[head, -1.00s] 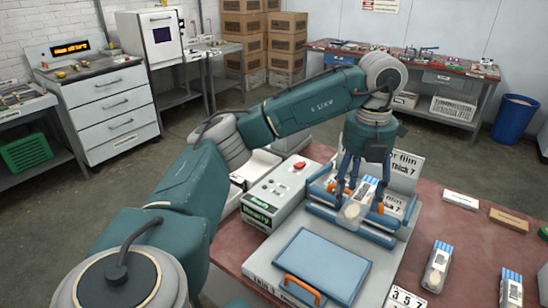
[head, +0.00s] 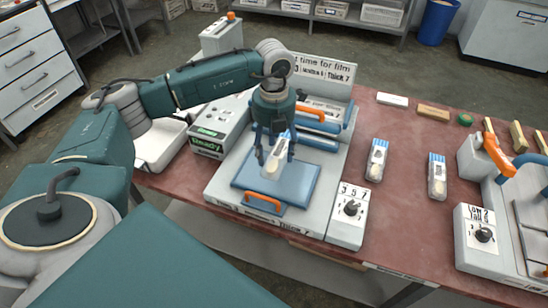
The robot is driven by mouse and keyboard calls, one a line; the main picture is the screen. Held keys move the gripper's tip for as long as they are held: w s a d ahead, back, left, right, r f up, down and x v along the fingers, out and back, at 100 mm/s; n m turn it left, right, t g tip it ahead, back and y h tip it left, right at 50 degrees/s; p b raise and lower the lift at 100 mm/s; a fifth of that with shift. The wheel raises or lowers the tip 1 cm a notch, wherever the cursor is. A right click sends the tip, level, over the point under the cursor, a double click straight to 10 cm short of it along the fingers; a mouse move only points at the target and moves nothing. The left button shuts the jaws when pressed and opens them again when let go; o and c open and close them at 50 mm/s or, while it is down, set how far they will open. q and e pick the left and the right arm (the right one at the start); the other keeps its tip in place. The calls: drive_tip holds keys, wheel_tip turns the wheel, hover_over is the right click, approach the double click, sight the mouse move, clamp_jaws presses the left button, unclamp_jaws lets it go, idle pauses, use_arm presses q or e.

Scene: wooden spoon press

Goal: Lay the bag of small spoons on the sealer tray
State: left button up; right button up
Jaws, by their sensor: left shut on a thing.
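The bag of small spoons (head: 271,170) is a small clear packet with a pale round part at its lower end. My left gripper (head: 273,156) is shut on it, fingers pointing down. The bag is at the blue sealer tray (head: 303,186), over its middle to upper part; I cannot tell whether it touches the tray. The tray has an orange handle (head: 263,202) at its front. Behind it are the sealer's blue bars (head: 318,141) and a sign about film time. The gripper partly hides the bag and tray. My right gripper is not in view.
Two similar bags (head: 376,160) (head: 437,177) lie on the red table to the right. A dial box (head: 348,217) stands beside the tray. A control box (head: 218,128) with a green display is at left. Another machine (head: 483,238) with an orange handle is at far right.

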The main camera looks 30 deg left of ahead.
sight(274, 153)
use_arm(q)
wheel_tip(274, 153, down, 4)
drive_tip(key=shift+f+p, duration=0.1)
drive_tip(key=shift+p, duration=0.35)
drive_tip(key=shift+f, duration=0.2)
drive_tip(key=shift+f, duration=0.2)
drive_tip(key=o, duration=1)
drive_tip(key=shift+r, duration=0.1)
